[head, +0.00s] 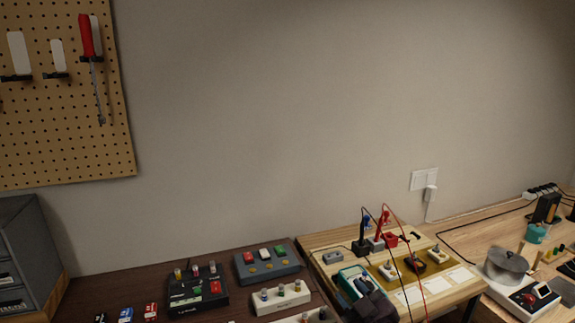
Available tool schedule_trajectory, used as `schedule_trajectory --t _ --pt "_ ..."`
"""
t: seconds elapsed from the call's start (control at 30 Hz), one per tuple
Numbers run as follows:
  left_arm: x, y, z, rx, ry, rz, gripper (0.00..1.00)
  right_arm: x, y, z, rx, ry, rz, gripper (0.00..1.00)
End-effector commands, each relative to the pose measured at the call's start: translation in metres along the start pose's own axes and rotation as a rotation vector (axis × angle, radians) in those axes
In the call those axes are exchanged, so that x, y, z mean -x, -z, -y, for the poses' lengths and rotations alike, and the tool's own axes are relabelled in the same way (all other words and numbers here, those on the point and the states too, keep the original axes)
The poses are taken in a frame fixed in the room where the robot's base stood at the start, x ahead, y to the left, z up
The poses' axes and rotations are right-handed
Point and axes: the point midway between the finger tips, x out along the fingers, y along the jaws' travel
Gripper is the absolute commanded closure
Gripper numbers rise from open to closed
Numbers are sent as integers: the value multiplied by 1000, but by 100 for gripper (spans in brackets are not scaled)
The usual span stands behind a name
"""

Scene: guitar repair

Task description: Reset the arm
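My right gripper (370,305) appears as a dark shape at the bottom edge, in front of the light wooden board. It overlaps the lower part of a teal device (348,275) that looks like a meter. I cannot tell whether its fingers are open or shut, or whether they touch the device. My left gripper is not in view. The rest of my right arm is below the picture.
A dark table (130,286) bears several pedals, including a black one (197,288). The wooden board (325,240) carries probes with red and blue leads. A soldering pot (506,265) stands at right. A pegboard (60,130) holds a red screwdriver (86,35).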

Motion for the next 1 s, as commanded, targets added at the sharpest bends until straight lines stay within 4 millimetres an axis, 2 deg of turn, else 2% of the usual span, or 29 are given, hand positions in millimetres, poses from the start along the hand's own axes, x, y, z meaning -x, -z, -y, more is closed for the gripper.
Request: schedule_trajectory --t 0.03,0.2,0.37,0.6,0.7,0.8,0.9,1.0 --pt "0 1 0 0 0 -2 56 17 -20 2 -59 -13 51 61" --pt "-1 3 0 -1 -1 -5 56 73 -76 7 -217 -63 196 61" --pt "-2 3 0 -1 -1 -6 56 134 -124 15 -326 -122 317 61" --pt "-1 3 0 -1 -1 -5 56 234 -188 41 -421 -197 522 61" --pt "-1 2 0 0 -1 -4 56 267 -203 56 -447 -205 589 61" --pt "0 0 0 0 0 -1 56 289 -211 67 -461 -206 633 61" --pt "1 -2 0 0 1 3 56 301 -215 72 -466 -205 656 61" --pt "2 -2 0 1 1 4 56 303 -216 73 -466 -205 661 61"
